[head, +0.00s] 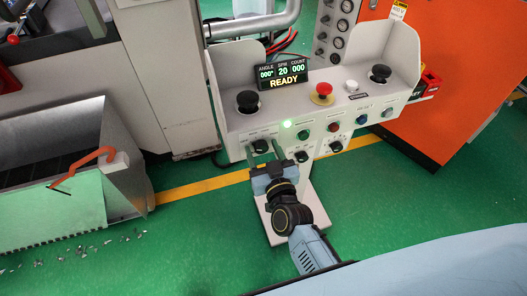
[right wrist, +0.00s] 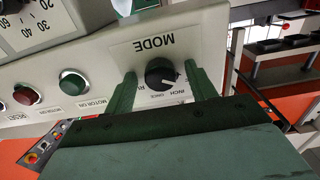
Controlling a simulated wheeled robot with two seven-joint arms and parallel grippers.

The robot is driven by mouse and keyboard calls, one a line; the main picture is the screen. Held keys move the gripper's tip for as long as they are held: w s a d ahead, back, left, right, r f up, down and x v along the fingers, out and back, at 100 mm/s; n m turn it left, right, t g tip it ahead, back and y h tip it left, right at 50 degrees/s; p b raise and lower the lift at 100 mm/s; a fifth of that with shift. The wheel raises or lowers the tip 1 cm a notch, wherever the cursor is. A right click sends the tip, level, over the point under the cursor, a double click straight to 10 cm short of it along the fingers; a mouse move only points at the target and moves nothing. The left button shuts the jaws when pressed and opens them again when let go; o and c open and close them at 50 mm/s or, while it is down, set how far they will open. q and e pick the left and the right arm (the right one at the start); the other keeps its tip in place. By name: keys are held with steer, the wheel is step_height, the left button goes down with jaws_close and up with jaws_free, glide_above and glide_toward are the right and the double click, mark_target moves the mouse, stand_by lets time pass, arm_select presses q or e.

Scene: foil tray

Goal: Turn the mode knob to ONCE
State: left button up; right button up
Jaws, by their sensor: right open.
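The mode knob (right wrist: 160,73) is a round black knob on the control box's pale front panel, under an upside-down MODE label in the right wrist view. Its white mark lies on the lower right, seemingly toward INCH; ONCE is printed beside that, partly hard to read. In the head view the knob (head: 261,146) sits at the left end of the lower row. My right gripper (right wrist: 161,88) is open, its two green fingers on either side of the knob with gaps visible; it also shows in the head view (head: 264,153). My left gripper is not in view.
The control box (head: 232,122) has two black buttons, a red mushroom button (head: 321,93) and several coloured buttons and knobs close by. Its display (head: 282,76) reads READY, count 000. A chute (head: 60,170) with an orange-handled tool stands left; an orange cabinet (head: 455,75) stands right.

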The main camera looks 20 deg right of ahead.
steer(key=c, duration=1)
